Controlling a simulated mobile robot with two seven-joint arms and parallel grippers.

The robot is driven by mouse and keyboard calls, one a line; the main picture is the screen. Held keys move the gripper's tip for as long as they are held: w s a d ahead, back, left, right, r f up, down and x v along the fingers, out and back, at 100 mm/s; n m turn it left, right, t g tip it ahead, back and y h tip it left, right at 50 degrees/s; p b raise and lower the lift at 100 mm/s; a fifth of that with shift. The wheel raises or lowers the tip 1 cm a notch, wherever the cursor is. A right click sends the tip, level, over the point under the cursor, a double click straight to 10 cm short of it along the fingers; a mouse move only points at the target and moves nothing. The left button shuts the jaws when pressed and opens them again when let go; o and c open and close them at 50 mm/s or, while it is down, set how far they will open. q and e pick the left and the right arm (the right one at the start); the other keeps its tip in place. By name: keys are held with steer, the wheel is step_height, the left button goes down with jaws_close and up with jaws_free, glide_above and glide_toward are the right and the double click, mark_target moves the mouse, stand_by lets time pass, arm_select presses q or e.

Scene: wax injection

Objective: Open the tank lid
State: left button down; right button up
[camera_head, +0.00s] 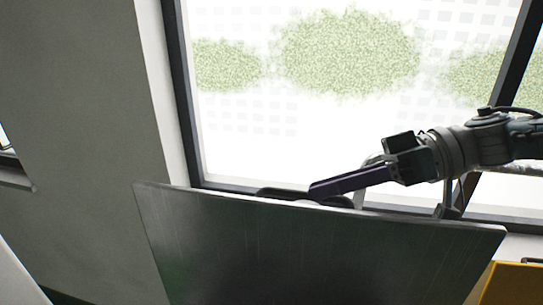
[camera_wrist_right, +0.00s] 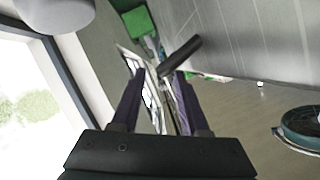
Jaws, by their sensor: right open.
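The tank lid looks to be the large brushed-metal panel (camera_head: 320,255) at the bottom of the head view, with its upper edge facing the window. The panel also shows at the upper right of the right wrist view (camera_wrist_right: 255,40). A dark handle-like bar (camera_wrist_right: 182,56) sticks out beside it, just beyond my fingertips. My right gripper (camera_head: 313,190) reaches in from the right at the panel's upper edge. In the wrist view its two purple fingers (camera_wrist_right: 158,76) are apart, with nothing clearly held. The tank body is hidden. My left gripper is out of view.
A large window (camera_head: 300,130) stands behind the panel, with a grey wall (camera_head: 85,130) to its left. A yellow object (camera_head: 512,285) is at the lower right. The wrist view shows a green object (camera_wrist_right: 138,22) and a round dark container (camera_wrist_right: 302,125) at the right.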

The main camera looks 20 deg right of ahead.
steer(key=b+v, duration=0.1)
steer(key=v, duration=0.4)
steer(key=shift+s+d+b, duration=0.15)
steer(key=shift+d+b, duration=0.1)
steer(key=shift+b, duration=0.1)
